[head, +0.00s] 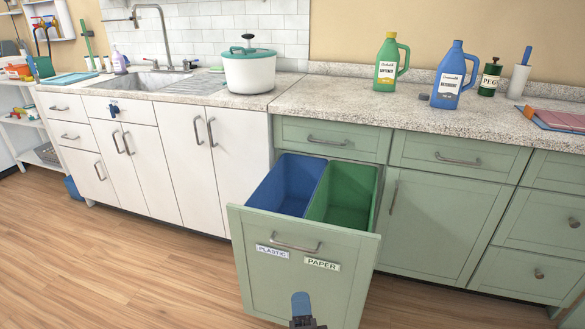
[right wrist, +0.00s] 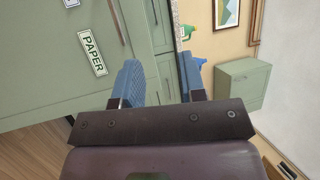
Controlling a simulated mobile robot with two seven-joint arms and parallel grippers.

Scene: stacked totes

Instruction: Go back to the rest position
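My right gripper (head: 302,304) shows at the bottom middle of the head view, in front of the pulled-out green drawer (head: 260,285). In the right wrist view its two blue fingers (right wrist: 159,75) stand apart with nothing between them. The drawer's front and its PAPER label (right wrist: 92,53) lie to the left of the fingers there. The drawer holds a blue bin (head: 288,183) and a green bin (head: 345,203); the inside of both looks empty as far as I see. My left gripper is not in view.
Green cabinets (head: 440,225) stand right of the drawer, white cabinets (head: 180,160) left. The counter bears a white pot (head: 250,72), a green bottle (head: 387,68) and a blue bottle (head: 452,80). Wooden floor (head: 120,265) is clear at the left front.

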